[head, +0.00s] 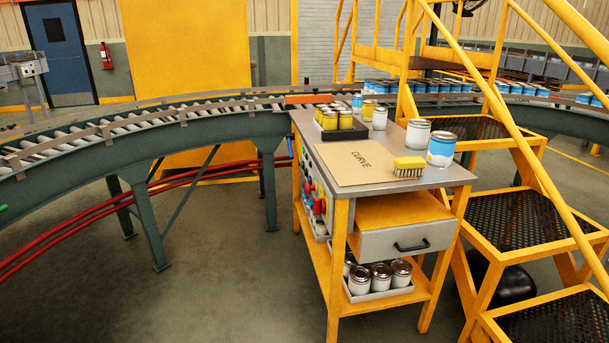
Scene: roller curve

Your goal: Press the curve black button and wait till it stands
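I see the panel at a steep angle, so I cannot pick out a black button for certain. The curved roller conveyor (150,122) runs from the left edge to behind the bench. No cans show on its visible left stretch. Neither of my grippers is in view.
A brush (408,167) and several paint cans (441,149) stand on the bench, more on its lower shelf (380,278). Yellow steps (510,215) stand close on the right. Red rails (100,210) run under the conveyor. The floor (215,285) left of the bench is clear.

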